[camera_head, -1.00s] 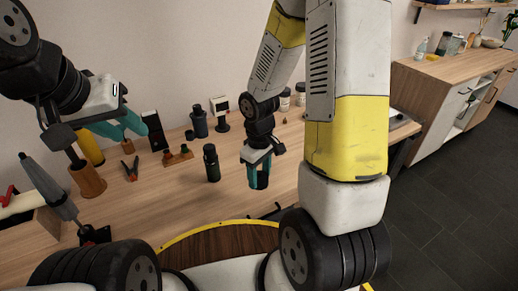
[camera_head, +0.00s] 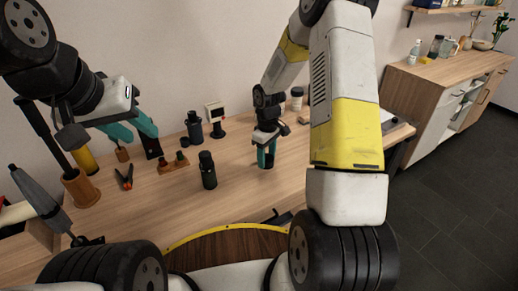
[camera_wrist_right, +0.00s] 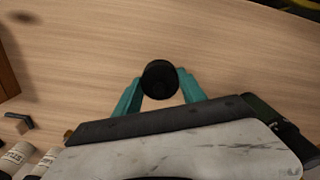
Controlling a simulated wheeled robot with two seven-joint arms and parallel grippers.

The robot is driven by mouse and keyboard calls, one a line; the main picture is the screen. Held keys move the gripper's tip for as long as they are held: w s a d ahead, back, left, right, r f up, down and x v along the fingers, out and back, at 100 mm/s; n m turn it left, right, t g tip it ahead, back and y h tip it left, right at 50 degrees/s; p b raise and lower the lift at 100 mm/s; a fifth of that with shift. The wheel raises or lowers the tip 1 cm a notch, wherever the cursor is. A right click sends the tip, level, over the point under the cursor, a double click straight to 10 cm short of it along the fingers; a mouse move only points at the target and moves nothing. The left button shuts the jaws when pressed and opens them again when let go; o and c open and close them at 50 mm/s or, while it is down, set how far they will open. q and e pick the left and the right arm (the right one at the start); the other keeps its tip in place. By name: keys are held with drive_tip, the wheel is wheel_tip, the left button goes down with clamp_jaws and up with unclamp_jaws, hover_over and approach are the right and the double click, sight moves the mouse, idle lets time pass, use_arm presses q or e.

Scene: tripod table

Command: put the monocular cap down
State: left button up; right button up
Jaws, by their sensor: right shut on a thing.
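My right gripper (camera_head: 266,160) is over the wooden table, to the right of the black monocular (camera_head: 208,170), which stands upright. In the right wrist view the teal fingers (camera_wrist_right: 160,92) are shut on a round black thing, the monocular cap (camera_wrist_right: 160,78), seen from above. In the head view the cap is mostly hidden between the fingers. I cannot tell whether it touches the tabletop. My left gripper (camera_head: 136,128) is open and empty at the left, above the table.
Behind the monocular stand a dark bottle (camera_head: 194,127) and a small white-faced device (camera_head: 215,120). A wooden block with dark pieces (camera_head: 173,164) and red-handled pliers (camera_head: 124,178) lie left. White-labelled jars (camera_wrist_right: 14,158) are near the right gripper. Tabletop around the cap is clear.

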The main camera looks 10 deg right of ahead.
sight(267, 158)
drive_tip(key=shift+w+d, duration=0.15)
drive_tip(key=shift+w, duration=0.3)
drive_tip(key=shift+s+f, duration=0.1)
drive_tip(key=shift+f, duration=1.7)
drive_tip(key=shift+f, duration=0.1)
drive_tip(key=o, duration=1.3)
